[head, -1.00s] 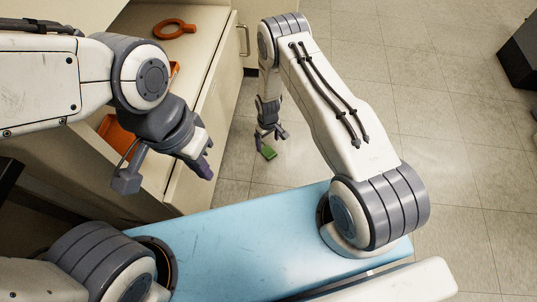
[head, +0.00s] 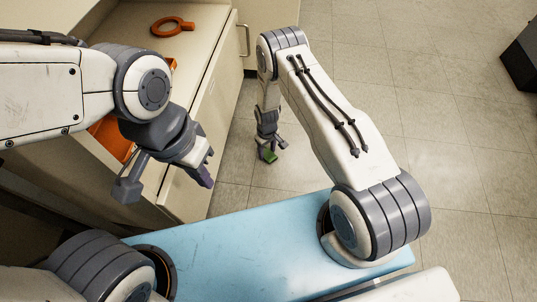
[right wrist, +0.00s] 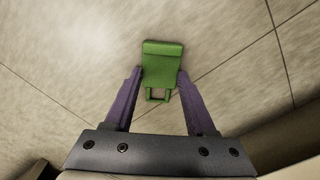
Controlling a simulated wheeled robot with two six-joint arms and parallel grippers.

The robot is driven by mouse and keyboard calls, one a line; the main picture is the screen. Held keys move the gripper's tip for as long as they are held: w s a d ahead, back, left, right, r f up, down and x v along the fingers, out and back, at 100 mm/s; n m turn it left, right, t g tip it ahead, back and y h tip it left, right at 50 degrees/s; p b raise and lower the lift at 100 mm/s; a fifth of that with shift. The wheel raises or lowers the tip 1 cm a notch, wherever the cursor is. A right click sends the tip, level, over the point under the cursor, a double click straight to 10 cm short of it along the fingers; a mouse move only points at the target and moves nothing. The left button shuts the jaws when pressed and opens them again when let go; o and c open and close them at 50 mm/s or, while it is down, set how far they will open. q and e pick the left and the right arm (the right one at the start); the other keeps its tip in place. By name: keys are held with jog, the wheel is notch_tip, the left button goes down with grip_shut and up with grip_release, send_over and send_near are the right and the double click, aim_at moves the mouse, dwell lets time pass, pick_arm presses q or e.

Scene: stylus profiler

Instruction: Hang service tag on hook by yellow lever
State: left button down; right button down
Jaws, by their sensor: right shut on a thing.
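The green service tag (right wrist: 162,66) is held between the fingertips of my right gripper (right wrist: 159,84) in the right wrist view. The tag's open loop end points toward the palm. My left gripper (head: 206,168) is near the cabinet's front edge with nothing visible in it; its finger gap cannot be made out. No yellow lever and no hook are visible.
A beige cabinet (head: 217,98) with a metal handle stands at the left. An orange ring-shaped item (head: 172,26) lies on its top, and another orange thing (head: 112,138) is partly hidden behind my left arm. The tiled floor (head: 420,120) at the right is largely clear.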

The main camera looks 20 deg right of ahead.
aim_at(267, 153)
jog(key=shift+r+p, duration=0.45)
jog(key=shift+r, duration=0.05)
notch_tip(267, 153, up, 4)
jog(key=p, duration=0.3)
jog(key=s+d+r+p, duration=0.4)
jog(key=d+r+p, duration=0.2)
jog(key=d, duration=0.4)
jog(key=shift+s+d, duration=0.35)
jog(key=c, duration=1.2)
grip_release()
grip_shut()
